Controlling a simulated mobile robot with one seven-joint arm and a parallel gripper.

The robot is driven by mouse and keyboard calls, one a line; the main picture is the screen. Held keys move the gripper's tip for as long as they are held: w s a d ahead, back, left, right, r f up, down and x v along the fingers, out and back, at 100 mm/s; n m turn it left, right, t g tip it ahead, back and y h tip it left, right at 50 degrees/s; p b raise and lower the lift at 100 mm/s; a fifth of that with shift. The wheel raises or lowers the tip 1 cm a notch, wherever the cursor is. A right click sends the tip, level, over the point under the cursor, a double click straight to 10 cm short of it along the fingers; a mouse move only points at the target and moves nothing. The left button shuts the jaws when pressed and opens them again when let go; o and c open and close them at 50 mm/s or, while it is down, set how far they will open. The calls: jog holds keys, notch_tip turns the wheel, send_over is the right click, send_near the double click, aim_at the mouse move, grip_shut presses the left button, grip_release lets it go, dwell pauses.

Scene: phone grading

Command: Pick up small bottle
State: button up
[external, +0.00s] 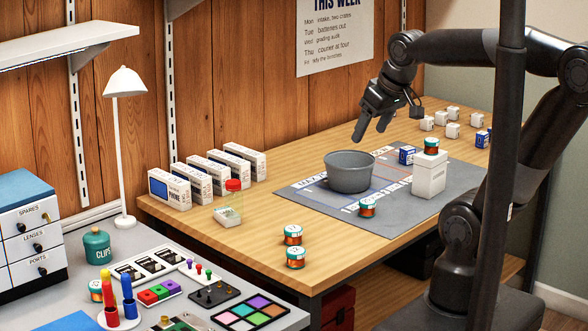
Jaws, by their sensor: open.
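A small bottle (233,190) with a red cap and a see-through, pale body stands on the wooden table, in front of the row of phone boxes. Its lower part is hard to make out against a small clear-and-white item (228,216) at its foot. My gripper (371,132) is open and empty, pointing down above the grey pot (349,172), well to the right of the bottle and higher than it. It touches nothing that I can see.
White phone boxes (169,189) stand along the wall. Small round tins (293,235) sit near the front edge; one (367,207) is on the grey mat (300,192), another tops a white box (429,177). Wood between the bottle and mat is clear. A lamp (125,85) stands left.

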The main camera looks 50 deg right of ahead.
jog(key=w+r+g, duration=0.1)
jog(key=w+r, duration=0.1)
jog(key=w, duration=0.8)
jog(key=n+g, duration=0.3)
jog(key=g, duration=0.1)
send_over(234, 194)
jog(key=f, duration=1.1)
jog(key=d+f, duration=0.1)
jog(key=f, duration=0.5)
jog(key=shift+w+f, duration=0.25)
jog(key=shift+f, duration=0.05)
jog(key=shift+w+a+f, duration=0.1)
jog(key=shift+f, duration=0.2)
notch_tip(234, 194, down, 5)
jog(key=shift+f, duration=0.15)
jog(key=shift+w+d+f, duration=0.15)
jog(key=shift+w+f, duration=0.05)
jog(key=shift+f, duration=1.15)
jog(key=shift+w+d+f, duration=0.1)
jog(key=shift+w+f, duration=0.1)
jog(key=shift+f, duration=1.1)
jog(key=shift+c, duration=0.5)
